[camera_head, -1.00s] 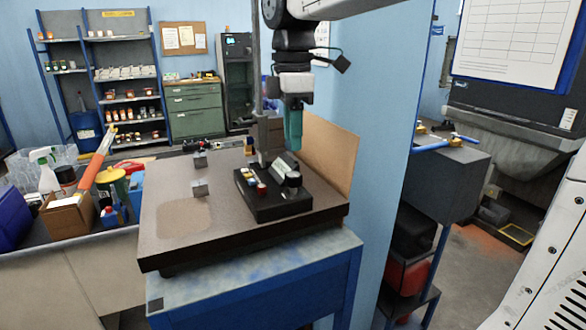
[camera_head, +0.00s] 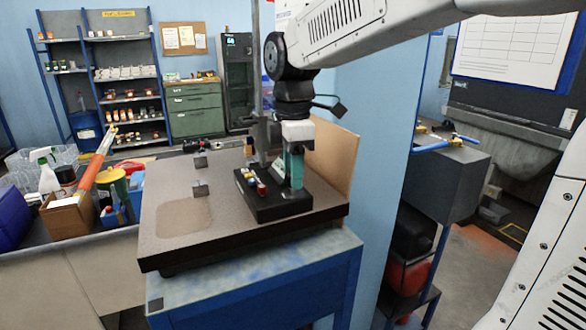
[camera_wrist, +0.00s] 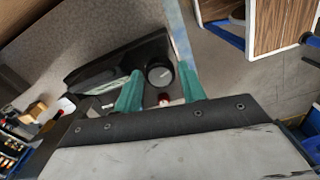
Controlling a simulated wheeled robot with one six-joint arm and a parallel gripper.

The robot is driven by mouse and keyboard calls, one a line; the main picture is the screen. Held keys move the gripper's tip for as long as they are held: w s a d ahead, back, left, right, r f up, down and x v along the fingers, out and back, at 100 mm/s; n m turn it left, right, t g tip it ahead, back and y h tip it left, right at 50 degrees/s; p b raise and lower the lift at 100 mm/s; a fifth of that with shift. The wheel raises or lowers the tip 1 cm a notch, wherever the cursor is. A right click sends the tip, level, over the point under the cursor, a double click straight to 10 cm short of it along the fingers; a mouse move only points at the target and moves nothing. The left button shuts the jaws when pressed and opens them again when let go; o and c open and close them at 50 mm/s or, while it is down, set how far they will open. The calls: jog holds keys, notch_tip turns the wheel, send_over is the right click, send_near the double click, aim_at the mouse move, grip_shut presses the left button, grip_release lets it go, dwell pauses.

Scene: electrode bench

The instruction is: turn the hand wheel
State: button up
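The hand wheel (camera_wrist: 160,73) shows in the wrist view as a round dark knob with a grey face, on a black control box (camera_wrist: 92,76). In the head view the box (camera_head: 280,209) sits on the right part of the stone plate, and my gripper's fingers hide the wheel. My gripper (camera_wrist: 160,68) is open, with one teal finger on each side of the wheel in the picture; gaps show between wheel and fingers. In the head view my gripper (camera_head: 295,184) points down over the right end of the box. Whether the fingertips reach the wheel's depth is unclear.
The plate (camera_head: 165,245) rests on a blue bench (camera_head: 260,285); its left half is mostly bare. Small metal blocks (camera_head: 200,188) stand near its back. A post stands behind the box, and a tan board (camera_head: 330,155) rises at the right edge.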

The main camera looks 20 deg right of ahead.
jog(key=c, duration=0.7)
jog(key=shift+o, duration=0.2)
jog(key=shift+m, duration=0.3)
jog(key=m, duration=1.1)
jog(key=shift+m, duration=0.4)
jog(key=m, duration=1.2)
jog(key=shift+r+m, duration=0.1)
jog(key=shift+m, duration=0.3)
